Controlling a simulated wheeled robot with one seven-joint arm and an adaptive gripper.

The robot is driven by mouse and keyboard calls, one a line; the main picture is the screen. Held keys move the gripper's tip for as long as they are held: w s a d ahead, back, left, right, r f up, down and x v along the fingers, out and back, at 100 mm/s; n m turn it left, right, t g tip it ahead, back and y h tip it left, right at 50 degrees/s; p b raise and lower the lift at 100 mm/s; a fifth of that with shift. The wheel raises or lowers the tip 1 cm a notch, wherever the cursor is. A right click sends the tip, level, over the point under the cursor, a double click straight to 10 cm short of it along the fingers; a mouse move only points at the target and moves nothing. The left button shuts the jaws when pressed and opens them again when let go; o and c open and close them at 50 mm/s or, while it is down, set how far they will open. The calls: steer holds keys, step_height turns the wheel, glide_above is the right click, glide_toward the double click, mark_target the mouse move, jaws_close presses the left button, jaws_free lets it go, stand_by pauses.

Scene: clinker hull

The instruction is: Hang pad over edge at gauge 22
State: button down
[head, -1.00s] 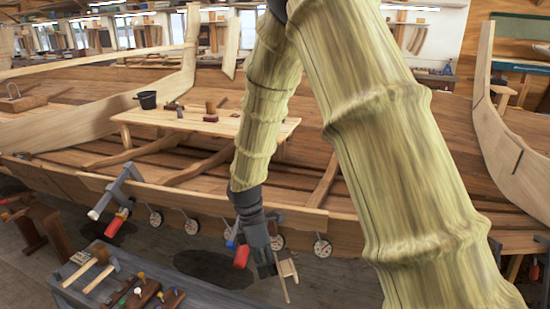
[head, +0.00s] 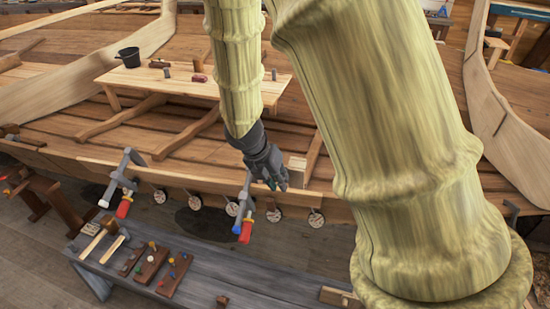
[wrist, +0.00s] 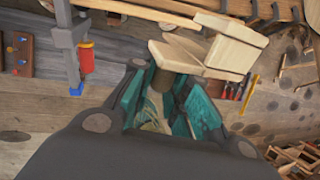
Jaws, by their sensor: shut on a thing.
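My gripper (head: 275,183) is shut on the pad's dark peg (wrist: 162,80), low in the wrist view. The pad (wrist: 232,50) is a pale wooden piece with a broad block and a second plate, forming a saddle-like shape. In the head view, the pad (head: 297,162) shows just right of my fingers, at the hull plank's top edge (head: 330,196). I cannot tell whether it touches the plank. Round pale gauge discs hang along the plank, including one below my gripper (head: 273,214) and one to its right (head: 316,219). Their numbers are too small to read.
A grey clamp with a red handle (head: 245,210) sits on the edge close left of my gripper. Another clamp (head: 121,190) is farther left. A grey bench (head: 215,280) with tools stands in front. A plank table (head: 150,80) stands inside the hull.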

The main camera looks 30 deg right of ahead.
steer(key=shift+w+d+r+n, duration=0.2)
steer(key=shift+r+n, duration=0.2)
steer(key=shift+r, duration=0.35)
steer(key=shift+f+b, duration=0.6)
steer(key=shift+f, duration=0.95)
steer(key=w+d+f+b, duration=0.1)
steer(key=f+b, duration=0.5)
steer(key=f, duration=0.1)
steer(key=w+d+f+b, duration=0.2)
steer(key=f+b, duration=0.5)
steer(key=f, duration=0.1)
steer(key=shift+w+d, duration=0.15)
steer(key=shift+d, duration=0.05)
steer(key=shift+f, duration=0.3)
steer(key=c, duration=1.3)
jaws_free()
steer(key=shift+r, duration=0.1)
